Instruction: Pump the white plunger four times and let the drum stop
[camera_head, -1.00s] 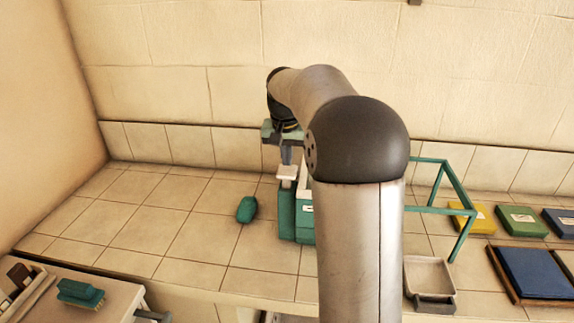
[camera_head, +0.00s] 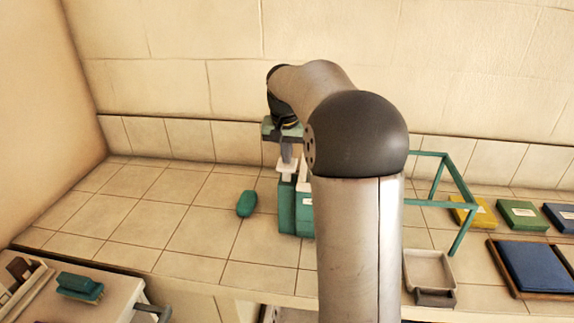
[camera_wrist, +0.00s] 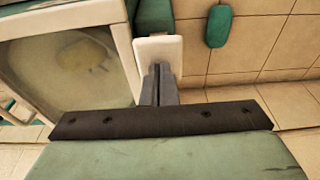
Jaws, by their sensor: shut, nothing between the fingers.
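The white plunger (camera_head: 287,170) stands upright on top of a teal column (camera_head: 287,208), left of my arm in the head view. My gripper (camera_head: 287,158) is shut and empty, pointing down just above the plunger's cap. In the wrist view the closed fingertips (camera_wrist: 158,72) overlap the white cap (camera_wrist: 158,50); I cannot tell whether they touch it. Beside the cap, a pale-framed window (camera_wrist: 122,50) shows a rounded, pale interior with a yellowish item (camera_wrist: 88,55), probably the drum. I cannot tell whether it turns. My arm hides most of this unit in the head view.
A teal oblong block (camera_head: 246,203) lies left of the column. A teal frame (camera_head: 460,190), a small tray (camera_head: 428,268), yellow (camera_head: 473,212), green (camera_head: 522,214) and blue (camera_head: 535,272) flat pieces are at right. A teal brush (camera_head: 80,286) is at lower left. The left counter is mostly clear.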

